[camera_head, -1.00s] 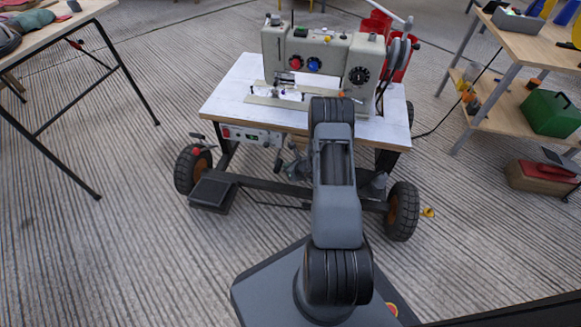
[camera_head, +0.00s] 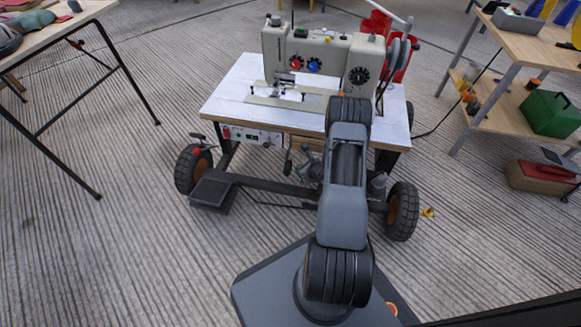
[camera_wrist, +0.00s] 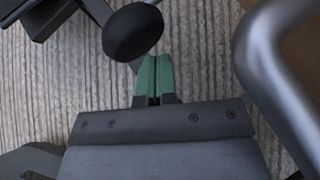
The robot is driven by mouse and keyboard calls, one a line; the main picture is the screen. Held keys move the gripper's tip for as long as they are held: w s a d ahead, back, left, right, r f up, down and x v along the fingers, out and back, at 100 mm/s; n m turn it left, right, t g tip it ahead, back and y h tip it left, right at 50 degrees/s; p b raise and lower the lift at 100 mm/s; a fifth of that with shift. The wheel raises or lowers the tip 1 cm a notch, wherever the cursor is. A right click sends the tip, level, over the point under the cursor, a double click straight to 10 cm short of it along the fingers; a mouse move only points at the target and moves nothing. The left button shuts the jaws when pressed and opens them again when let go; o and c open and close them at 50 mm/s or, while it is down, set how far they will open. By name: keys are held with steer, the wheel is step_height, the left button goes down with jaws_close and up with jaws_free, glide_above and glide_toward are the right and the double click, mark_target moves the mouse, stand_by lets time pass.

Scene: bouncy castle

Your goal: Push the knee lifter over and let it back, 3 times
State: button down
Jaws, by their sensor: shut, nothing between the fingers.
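The sewing machine (camera_head: 318,60) stands on a white-topped wheeled table (camera_head: 228,95). Under the table's front edge, the dark pad of the knee lifter (camera_head: 288,161) shows to the left of my gripper (camera_head: 310,168), which is small and partly hidden by my arm. In the wrist view the black rounded pad of the knee lifter (camera_wrist: 133,32) is just up and left of my gripper's green fingertips (camera_wrist: 154,78). The fingers are shut together and empty. Whether they touch the pad I cannot tell.
A thick grey bent tube (camera_wrist: 268,60) runs close on the right in the wrist view. A foot pedal (camera_head: 213,191) sits low at the table's left. A control box (camera_head: 250,136) hangs under the front edge.

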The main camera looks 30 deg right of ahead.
stand_by(0.3)
steer(key=shift+s+d+r, duration=0.1)
steer(key=shift+s+d, duration=1.65)
steer(key=shift+d, duration=0.05)
stand_by(1.5)
